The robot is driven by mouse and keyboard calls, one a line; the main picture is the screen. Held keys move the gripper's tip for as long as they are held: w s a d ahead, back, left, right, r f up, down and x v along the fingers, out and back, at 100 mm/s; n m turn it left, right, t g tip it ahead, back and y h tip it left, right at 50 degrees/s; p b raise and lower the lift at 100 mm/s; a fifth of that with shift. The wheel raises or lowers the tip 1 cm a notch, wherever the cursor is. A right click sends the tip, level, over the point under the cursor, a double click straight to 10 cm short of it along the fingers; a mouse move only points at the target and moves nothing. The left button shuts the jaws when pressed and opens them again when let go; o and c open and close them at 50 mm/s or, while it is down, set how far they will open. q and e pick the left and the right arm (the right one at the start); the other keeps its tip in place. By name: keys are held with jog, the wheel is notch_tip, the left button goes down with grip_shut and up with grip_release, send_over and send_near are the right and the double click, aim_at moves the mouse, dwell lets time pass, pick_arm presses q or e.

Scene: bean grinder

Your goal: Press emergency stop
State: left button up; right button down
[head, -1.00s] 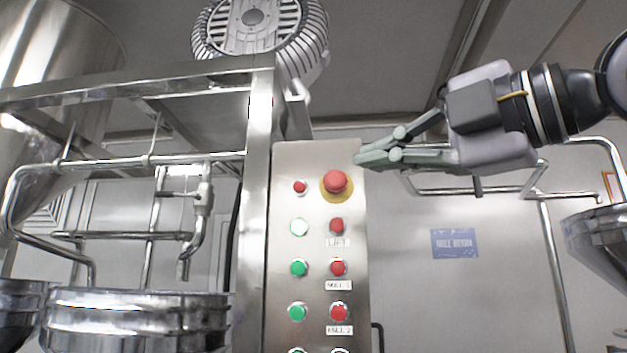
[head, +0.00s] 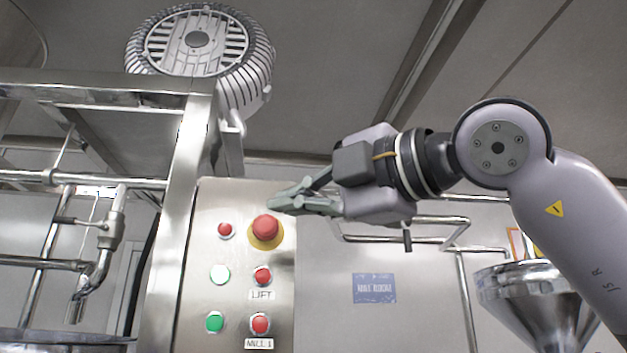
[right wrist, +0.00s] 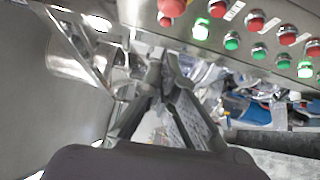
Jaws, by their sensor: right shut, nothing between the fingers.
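The emergency stop is a large red mushroom button (head: 266,229) on a yellow ring, at the upper right of the steel control panel (head: 212,200) in the head view. A large red button (right wrist: 172,7), likely the same one, is cut by the top edge of the right wrist view. My right gripper (head: 275,202) is shut and empty, its fingertips just above and slightly right of the button in the head view. I cannot tell whether they touch it. The shut fingers (right wrist: 165,68) also show in the right wrist view. My left gripper is not in view.
Smaller red, green and white buttons sit left of and below the stop, some labelled. A steel frame post (head: 182,210) stands left of the panel, with a finned motor (head: 205,55) above. A steel funnel (head: 530,295) is at the lower right.

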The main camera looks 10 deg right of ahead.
aim_at(268, 216)
jog(key=w+a+p, duration=0.1)
jog(key=w, duration=0.1)
jog(key=w+a+p, duration=0.1)
jog(key=w+p, duration=0.1)
jog(key=w, duration=0.1)
jog(key=w+a+p, duration=0.1)
jog(key=w+p, duration=0.1)
jog(key=shift+w+r, duration=0.25)
jog(key=shift+w, duration=0.15)
jog(key=shift+a, duration=0.1)
